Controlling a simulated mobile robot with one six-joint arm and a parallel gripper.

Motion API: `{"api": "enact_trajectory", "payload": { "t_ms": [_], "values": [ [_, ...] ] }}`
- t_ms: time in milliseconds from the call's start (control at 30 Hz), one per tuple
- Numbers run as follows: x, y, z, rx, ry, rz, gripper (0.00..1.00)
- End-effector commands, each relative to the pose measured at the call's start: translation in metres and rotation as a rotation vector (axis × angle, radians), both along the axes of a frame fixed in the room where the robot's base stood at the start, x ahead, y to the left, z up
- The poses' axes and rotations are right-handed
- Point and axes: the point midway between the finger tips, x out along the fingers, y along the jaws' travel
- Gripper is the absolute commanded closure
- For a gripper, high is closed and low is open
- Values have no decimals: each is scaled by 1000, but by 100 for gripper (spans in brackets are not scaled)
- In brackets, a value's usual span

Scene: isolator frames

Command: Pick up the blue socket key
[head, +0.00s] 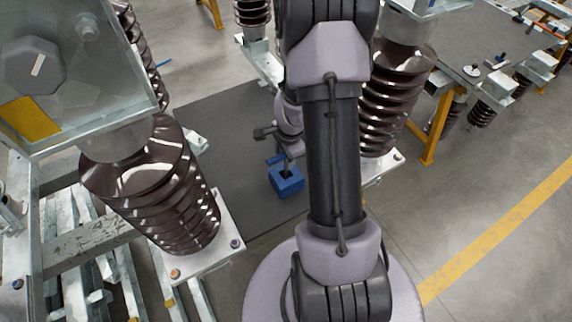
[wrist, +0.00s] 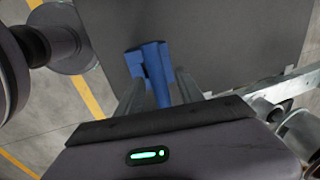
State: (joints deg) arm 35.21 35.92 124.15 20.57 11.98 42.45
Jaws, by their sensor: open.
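The blue socket key (wrist: 155,62) shows in the wrist view as a blue piece with a long rounded part, just beyond and between my fingers. In the head view a blue block-like piece with a dark opening (head: 287,182) lies low in the middle, and a smaller blue bit (head: 275,159) shows just above it. I cannot tell how these blue parts join. My gripper (wrist: 160,88) is open, with one grey finger on each side of the lower blue part. In the head view my gripper (head: 287,163) is right above the blue block, partly hiding it. Contact cannot be made out.
A dark grey surface (head: 225,165) lies behind the blue parts. Brown ribbed insulators stand close on the left (head: 160,190) and on the right (head: 395,95) of my arm. A grey table (head: 480,40) with small tools is at the upper right. Open floor lies at the lower right.

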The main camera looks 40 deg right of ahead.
Motion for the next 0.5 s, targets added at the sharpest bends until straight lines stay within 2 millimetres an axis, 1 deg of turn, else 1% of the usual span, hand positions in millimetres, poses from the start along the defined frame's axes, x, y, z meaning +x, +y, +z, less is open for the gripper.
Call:
{"api": "enact_trajectory", "payload": {
  "t_ms": [133,167,200,367,400,500],
  "values": [
    [0,0,1,0,-1,0,56],
    [0,0,2,0,-1,0,57],
    [0,0,2,0,-1,0,65],
    [0,0,2,0,-1,0,97],
    [0,0,2,0,-1,0,100],
    [0,0,2,0,-1,0,100]
  ]
}}
